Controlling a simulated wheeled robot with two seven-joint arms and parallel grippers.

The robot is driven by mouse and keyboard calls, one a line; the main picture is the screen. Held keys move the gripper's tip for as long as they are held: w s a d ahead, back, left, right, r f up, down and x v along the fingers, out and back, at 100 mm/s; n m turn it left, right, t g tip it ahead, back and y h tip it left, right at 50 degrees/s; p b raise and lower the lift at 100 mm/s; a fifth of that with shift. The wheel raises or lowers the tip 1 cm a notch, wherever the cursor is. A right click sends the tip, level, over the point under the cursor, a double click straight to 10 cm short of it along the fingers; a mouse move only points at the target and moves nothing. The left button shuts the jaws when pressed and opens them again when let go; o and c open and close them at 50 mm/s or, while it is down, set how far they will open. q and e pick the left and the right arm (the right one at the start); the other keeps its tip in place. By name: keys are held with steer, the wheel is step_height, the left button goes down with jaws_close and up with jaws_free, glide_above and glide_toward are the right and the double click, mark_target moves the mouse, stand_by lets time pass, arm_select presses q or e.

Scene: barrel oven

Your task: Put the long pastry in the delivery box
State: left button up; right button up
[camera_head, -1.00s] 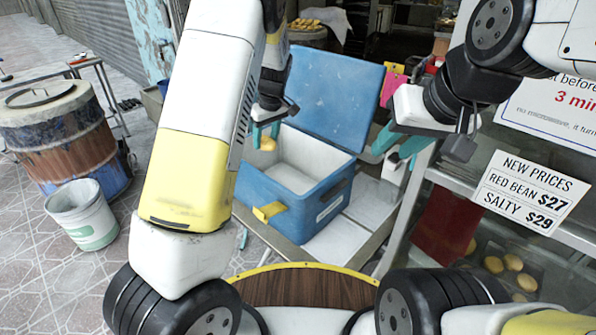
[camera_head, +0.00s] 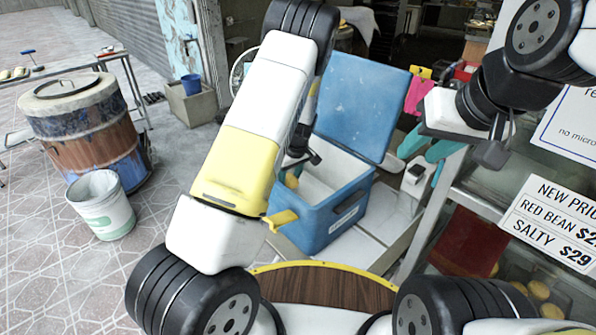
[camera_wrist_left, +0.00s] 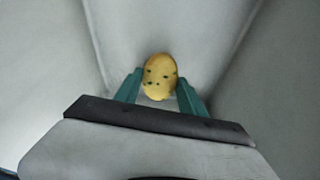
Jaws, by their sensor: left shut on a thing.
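The blue delivery box (camera_head: 320,232) stands open, with its blue lid (camera_head: 358,105) raised at the back and a pale inside. My left gripper (camera_wrist_left: 159,92) is shut on the pastry (camera_wrist_left: 159,75), a yellow piece with dark specks, and holds it inside the box between the pale walls. My right gripper (camera_head: 426,148) is open and empty, to the right of the box.
A yellow latch (camera_head: 281,219) sticks out from the box front. A barrel oven (camera_head: 88,140) and a white bucket (camera_head: 102,205) stand at the left. A glass case with a price sign (camera_head: 552,222) is at the right, beyond a metal frame.

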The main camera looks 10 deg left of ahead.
mark_target(290, 184)
arm_select(q)
steer(key=shift+f, duration=1.95)
steer(key=shift+f, duration=0.15)
steer(key=o, duration=1.4)
steer(key=shift+c, duration=0.2)
